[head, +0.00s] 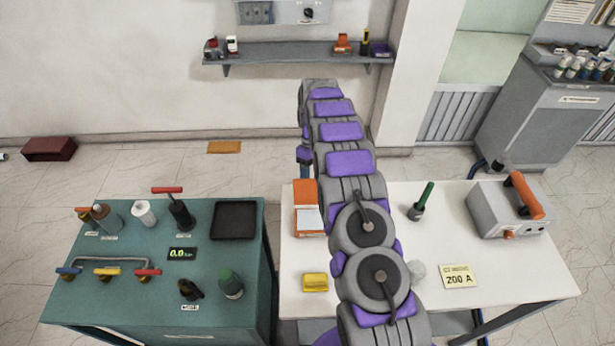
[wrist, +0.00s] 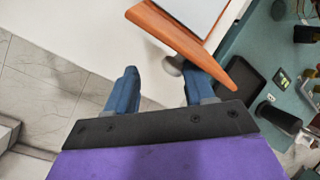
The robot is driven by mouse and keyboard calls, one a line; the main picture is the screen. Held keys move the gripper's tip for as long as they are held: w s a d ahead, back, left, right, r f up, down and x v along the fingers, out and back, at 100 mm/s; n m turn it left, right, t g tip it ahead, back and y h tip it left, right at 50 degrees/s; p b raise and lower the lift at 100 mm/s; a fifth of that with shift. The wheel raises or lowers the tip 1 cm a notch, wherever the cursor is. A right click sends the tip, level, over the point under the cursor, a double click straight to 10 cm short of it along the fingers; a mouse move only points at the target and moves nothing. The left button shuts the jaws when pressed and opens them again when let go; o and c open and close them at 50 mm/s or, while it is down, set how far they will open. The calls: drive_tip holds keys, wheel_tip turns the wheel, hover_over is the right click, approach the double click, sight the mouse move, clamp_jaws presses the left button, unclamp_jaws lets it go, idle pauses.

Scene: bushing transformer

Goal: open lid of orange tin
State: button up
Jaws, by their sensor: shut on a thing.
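The orange tin (head: 309,228) stands on the white table, left of my arm. An orange panel, seemingly its lid, rises at the far side above a pale grey area. In the wrist view, the orange lid (wrist: 180,38) is close up and tilted, with a round grey knob (wrist: 173,66) under its edge. My gripper (wrist: 161,74) has its blue fingers on either side of the knob, shut on the lid; the exact contact is partly hidden. In the head view my arm hides most of the gripper, and only a bit of blue shows beside the tin.
The white table (head: 530,275) also holds a yellow block (head: 315,282), a green-handled tool (head: 422,202), a grey box with orange handle (head: 505,210) and a yellow card (head: 457,277). A teal bench (head: 130,300) with several fittings and a black tray (head: 234,220) stands left.

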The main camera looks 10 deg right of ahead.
drive_tip(key=shift+o, duration=0.6)
drive_tip(key=shift+s+d+f+g, duration=0.3)
drive_tip(key=shift+s+f, duration=0.25)
drive_tip(key=shift+f, duration=0.1)
drive_tip(key=shift+s+a, duration=0.15)
drive_tip(key=shift+a, duration=0.2)
drive_tip(key=shift+r, duration=0.1)
drive_tip(key=p+v, duration=0.3)
drive_tip(key=v, duration=0.5)
drive_tip(key=shift+r+p, duration=0.35)
drive_tip(key=shift+a, duration=0.15)
